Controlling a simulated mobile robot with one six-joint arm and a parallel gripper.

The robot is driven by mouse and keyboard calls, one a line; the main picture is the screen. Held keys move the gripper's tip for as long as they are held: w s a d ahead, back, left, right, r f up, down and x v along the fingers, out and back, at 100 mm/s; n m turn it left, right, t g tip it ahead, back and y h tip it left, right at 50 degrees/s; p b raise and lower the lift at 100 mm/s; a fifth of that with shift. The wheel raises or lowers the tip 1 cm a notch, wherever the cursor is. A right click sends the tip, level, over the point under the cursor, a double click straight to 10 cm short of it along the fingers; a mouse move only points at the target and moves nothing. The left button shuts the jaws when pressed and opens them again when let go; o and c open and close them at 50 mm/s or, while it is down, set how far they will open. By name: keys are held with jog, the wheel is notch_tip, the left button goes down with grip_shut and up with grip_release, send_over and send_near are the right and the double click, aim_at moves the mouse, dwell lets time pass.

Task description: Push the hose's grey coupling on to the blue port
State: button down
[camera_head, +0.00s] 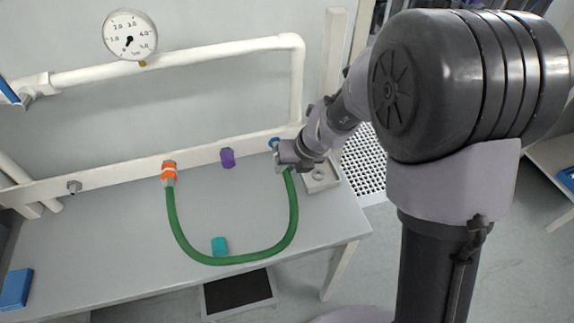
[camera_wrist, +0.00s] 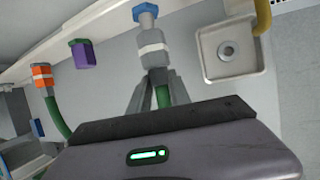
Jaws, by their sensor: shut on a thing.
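The blue port (camera_wrist: 146,12) sticks out from the white rail; in the head view it (camera_head: 274,142) is just behind my gripper (camera_head: 284,161). In the wrist view my gripper (camera_wrist: 158,82) is shut on the hose's grey coupling (camera_wrist: 153,48), which has a pale band. The coupling lies roughly in line with the blue port, its end at or very close to it. I cannot tell whether it is seated. The green hose (camera_head: 225,260) hangs from my gripper in a U to the orange fitting (camera_head: 169,171) on the rail.
A purple port (camera_head: 227,158) and a bare metal port (camera_head: 74,187) are on the rail to the left. A tray with a ring (camera_head: 320,177) sits close right of my gripper. A teal block (camera_head: 219,245) lies beside the hose. A gauge (camera_head: 130,35) is above.

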jog(key=shift+w+a+p, duration=0.2)
jog(key=shift+w+p, duration=0.4)
jog(key=shift+w, duration=0.2)
jog(key=shift+w+a, duration=0.1)
jog(key=shift+w, duration=0.2)
jog(key=c, duration=1.1)
grip_release()
jog(key=p+v, duration=0.8)
jog(key=v, duration=0.9)
jog(key=s+d+n+b, duration=0.1)
jog(key=s+n+b, duration=0.3)
jog(key=s+n, duration=0.3)
jog(key=s+d+n+t+h+b, duration=0.1)
jog(key=s+d+n+b, duration=0.1)
jog(key=s+n+b, duration=0.2)
jog(key=s+d+n+t+h+b, duration=0.1)
jog(key=s+n+b, duration=0.3)
jog(key=s+n, duration=0.6)
jog(key=shift+s+d+r+n, duration=0.1)
jog(key=shift+d+n, duration=0.05)
jog(key=shift+n, duration=1.2)
jog(key=shift+s+d+n, duration=0.1)
jog(key=shift+d+n, duration=0.05)
jog(key=shift+n, duration=1.25)
jog(key=shift+s+d+r+n, duration=0.1)
jog(key=shift+d+n, duration=0.05)
jog(key=shift+n, duration=1.2)
